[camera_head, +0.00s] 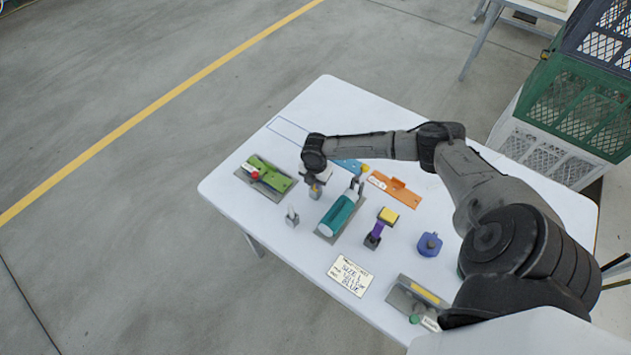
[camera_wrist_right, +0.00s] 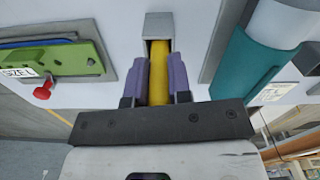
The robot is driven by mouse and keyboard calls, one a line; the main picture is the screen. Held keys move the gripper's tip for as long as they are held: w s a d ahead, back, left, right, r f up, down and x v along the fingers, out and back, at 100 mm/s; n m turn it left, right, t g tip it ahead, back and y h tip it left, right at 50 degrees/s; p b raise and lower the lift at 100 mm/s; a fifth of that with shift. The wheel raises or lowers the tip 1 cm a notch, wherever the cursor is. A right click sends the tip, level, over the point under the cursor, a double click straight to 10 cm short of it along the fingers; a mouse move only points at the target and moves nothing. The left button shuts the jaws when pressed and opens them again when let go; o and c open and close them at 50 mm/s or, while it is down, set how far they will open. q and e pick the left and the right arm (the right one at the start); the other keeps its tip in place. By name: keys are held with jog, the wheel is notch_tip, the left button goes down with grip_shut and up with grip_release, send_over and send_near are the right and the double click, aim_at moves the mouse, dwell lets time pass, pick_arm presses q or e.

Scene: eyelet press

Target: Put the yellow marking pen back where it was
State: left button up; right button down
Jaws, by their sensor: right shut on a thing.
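The yellow marking pen (camera_wrist_right: 159,72) is between the purple finger pads of my right gripper (camera_wrist_right: 159,85) in the right wrist view. The gripper is shut on it. The pen's far end meets a grey square piece (camera_wrist_right: 158,24); I cannot tell how deep it sits. In the head view my right gripper (camera_head: 316,181) points down over the table, between the green plate and the teal press. Only a small part of the pen shows there. My left gripper is not in view.
On the white table (camera_head: 233,202) are a green plate with a red knob (camera_head: 272,178), a teal press (camera_head: 338,216), a small grey block (camera_head: 292,217), a purple-and-yellow tool (camera_head: 381,226), a blue item (camera_head: 429,244), an orange plate (camera_head: 396,188) and a written card (camera_head: 350,275).

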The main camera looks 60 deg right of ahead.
jog(key=shift+f, duration=0.15)
jog(key=c, duration=1)
grip_release()
jog(key=shift+c, duration=0.2)
